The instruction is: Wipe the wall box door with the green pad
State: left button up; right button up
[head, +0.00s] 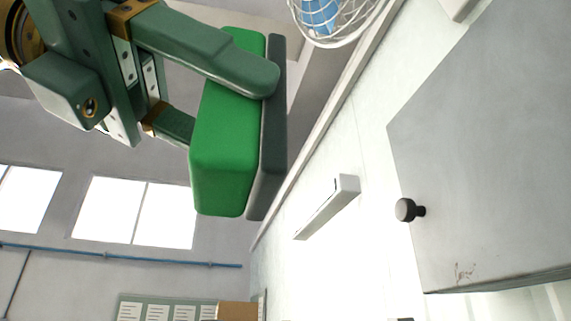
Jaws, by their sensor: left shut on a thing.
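The green pad (222,150) is a bright green block with a dark grey layer on its right face. My left gripper (235,100) is shut on the pad, one finger across its front and the other partly hidden behind it. The pad is held upright, apart from the door in the picture. The wall box door (490,150) is a flat grey panel at the right, with a dark round knob (405,210) near its left edge. A small reddish-brown smudge (465,272) shows near its lower edge. My right gripper is not in view.
A white wall (350,140) runs between pad and door, with a pale bar-shaped fixture (328,207) on it. A wire cage around something blue (322,15) is at the top. Windows (135,211), a blue pipe (120,255) and a board with papers (165,308) are far behind.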

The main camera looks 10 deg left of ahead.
pick_arm(q)
jog(key=s+a+p, duration=0.2)
jog(key=s+a, duration=0.1)
jog(key=a, duration=0.6)
jog(key=shift+s+a, duration=0.25)
